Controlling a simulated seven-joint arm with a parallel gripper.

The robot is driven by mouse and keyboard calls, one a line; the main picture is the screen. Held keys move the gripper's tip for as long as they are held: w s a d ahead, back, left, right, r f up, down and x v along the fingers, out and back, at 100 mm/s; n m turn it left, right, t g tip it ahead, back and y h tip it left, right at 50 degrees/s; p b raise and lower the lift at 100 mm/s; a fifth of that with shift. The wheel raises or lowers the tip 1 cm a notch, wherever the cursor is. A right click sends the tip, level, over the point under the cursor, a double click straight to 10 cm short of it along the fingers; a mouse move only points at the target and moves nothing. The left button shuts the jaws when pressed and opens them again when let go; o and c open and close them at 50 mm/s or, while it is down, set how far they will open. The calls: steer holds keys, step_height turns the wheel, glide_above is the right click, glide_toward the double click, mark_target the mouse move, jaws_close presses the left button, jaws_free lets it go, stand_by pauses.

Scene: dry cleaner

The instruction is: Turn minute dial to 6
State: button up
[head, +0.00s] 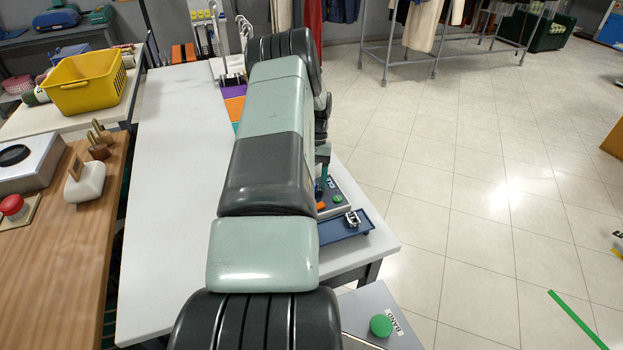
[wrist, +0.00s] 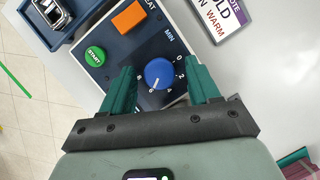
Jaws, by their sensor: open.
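The minute dial (wrist: 160,73) is a round blue knob on a dark panel in the wrist view, with 0, 2, 4, 6 and 8 printed around it. Its short white mark seems to point down-left, toward the 6. My gripper (wrist: 160,80) is open, with one teal finger on each side of the dial and a gap on both sides. I cannot tell how high the fingertips are above the panel. In the head view my arm hides the dial and most of the gripper.
The panel (head: 346,181) also carries a green START button (wrist: 95,56) and an orange switch (wrist: 129,16). A blue tray (head: 335,232) with a metal piece (head: 353,218) sits beside it. A COLD/WARM sign (wrist: 222,16) lies nearby. The white table (head: 170,200) is clear on its left.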

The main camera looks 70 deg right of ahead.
steer(key=shift+r, duration=0.1)
steer(key=v, duration=1)
steer(key=shift+r, duration=0.3)
steer(key=shift+d, duration=0.15)
